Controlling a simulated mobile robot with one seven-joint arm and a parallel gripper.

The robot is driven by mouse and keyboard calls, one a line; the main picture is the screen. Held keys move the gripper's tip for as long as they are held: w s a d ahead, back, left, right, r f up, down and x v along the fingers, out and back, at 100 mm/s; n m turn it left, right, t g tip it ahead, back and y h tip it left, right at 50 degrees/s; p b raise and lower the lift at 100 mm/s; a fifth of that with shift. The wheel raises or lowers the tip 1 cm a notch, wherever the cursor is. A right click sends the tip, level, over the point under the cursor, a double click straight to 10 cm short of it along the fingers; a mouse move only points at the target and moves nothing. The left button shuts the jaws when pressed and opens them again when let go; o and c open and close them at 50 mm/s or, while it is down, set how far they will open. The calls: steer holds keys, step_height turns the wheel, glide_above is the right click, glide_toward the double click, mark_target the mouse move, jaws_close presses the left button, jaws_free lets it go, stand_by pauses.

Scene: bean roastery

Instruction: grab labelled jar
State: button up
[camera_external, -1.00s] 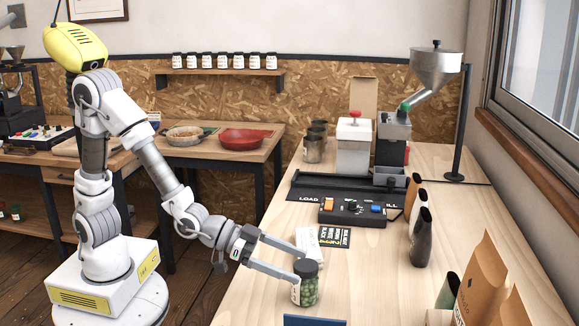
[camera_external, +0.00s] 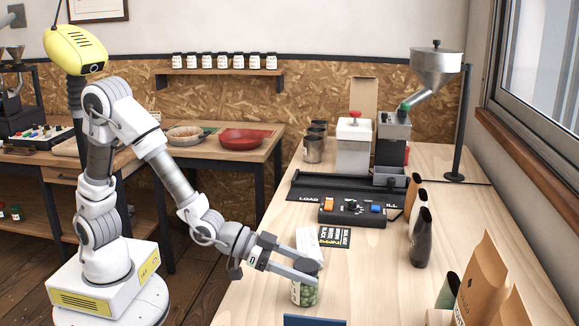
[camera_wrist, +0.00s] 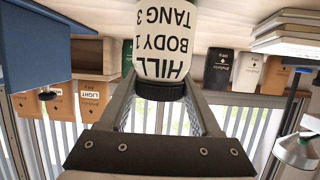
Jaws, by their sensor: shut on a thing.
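The labelled jar (camera_external: 304,293) stands upright near the front of the wooden counter, with green contents and a pale label. In the wrist view the jar (camera_wrist: 167,40) appears upside down; its white label reads "HILL", "BODY 1", "TANG 3". Its dark lid (camera_wrist: 160,90) lies between my fingers. My gripper (camera_external: 308,270) is shut on the jar at the lid, one finger on each side.
A white card (camera_external: 308,240) and a black lettered card (camera_external: 335,237) lie behind the jar. A control box (camera_external: 352,213) stands further back. A blue panel (camera_external: 314,321) is in front.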

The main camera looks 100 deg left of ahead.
steer(key=shift+c, duration=1.1)
jaws_close()
steer(key=shift+r, duration=0.15)
